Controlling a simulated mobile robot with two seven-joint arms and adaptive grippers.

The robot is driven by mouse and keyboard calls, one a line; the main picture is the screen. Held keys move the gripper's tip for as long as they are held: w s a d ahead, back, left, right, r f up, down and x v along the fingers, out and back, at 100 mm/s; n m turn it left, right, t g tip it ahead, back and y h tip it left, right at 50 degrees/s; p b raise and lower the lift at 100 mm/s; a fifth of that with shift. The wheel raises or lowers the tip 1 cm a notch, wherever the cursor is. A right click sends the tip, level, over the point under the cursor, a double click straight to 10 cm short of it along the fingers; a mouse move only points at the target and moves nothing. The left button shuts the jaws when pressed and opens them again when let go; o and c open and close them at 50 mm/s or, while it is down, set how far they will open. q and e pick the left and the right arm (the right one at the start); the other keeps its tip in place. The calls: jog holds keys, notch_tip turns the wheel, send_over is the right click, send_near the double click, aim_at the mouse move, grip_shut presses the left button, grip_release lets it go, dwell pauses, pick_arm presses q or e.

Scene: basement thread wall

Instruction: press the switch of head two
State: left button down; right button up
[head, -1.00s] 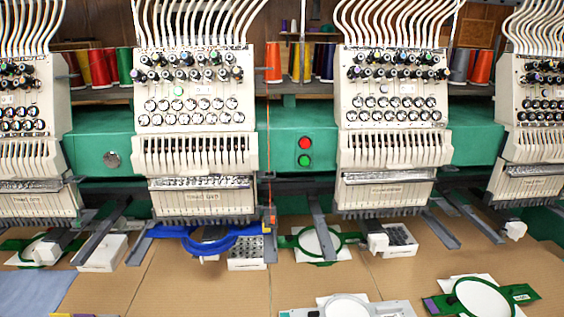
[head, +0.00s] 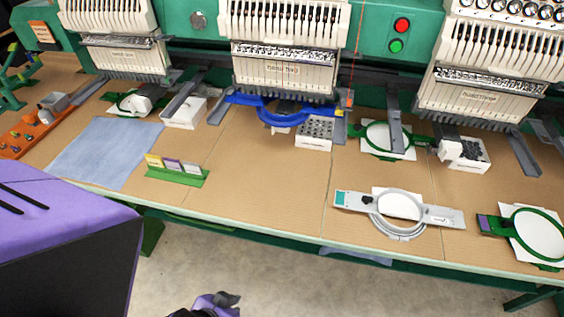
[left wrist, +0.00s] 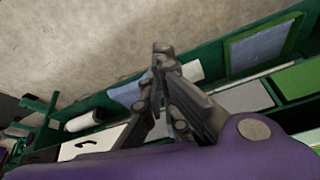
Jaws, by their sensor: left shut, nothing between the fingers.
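Three embroidery heads show in the head view: a left head (head: 125,55), a middle head (head: 285,65) and a right head (head: 480,95). Their name labels are too small to read surely, so I cannot tell which is head two. No head switch can be made out; the upper parts of the heads are cut off. A red button (head: 402,25) and a green button (head: 396,45) sit on the green beam between middle and right heads. My left gripper (left wrist: 162,48) is shut and empty in the left wrist view, over the floor and away from the heads.
A blue hoop (head: 285,115) sits under the middle head. A grey hoop frame (head: 397,212) and a green hoop (head: 537,238) lie near the front edge. A blue cloth (head: 105,150) and a green card holder (head: 177,176) lie left. Cardboard between them is bare.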

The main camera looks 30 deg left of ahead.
pick_arm(q)
jog(key=w+d+f+t, duration=0.1)
jog(key=t, duration=0.1)
jog(key=w+d+f+t, duration=0.1)
jog(key=w+f, duration=0.1)
jog(key=shift+w+t+h, duration=0.15)
jog(key=shift+t+h, duration=0.15)
jog(key=shift+t, duration=0.1)
pick_arm(e)
jog(key=shift+s+f, duration=0.35)
jog(key=shift+s, duration=0.5)
jog(key=shift+w+r, duration=0.1)
jog(key=shift+w, duration=0.1)
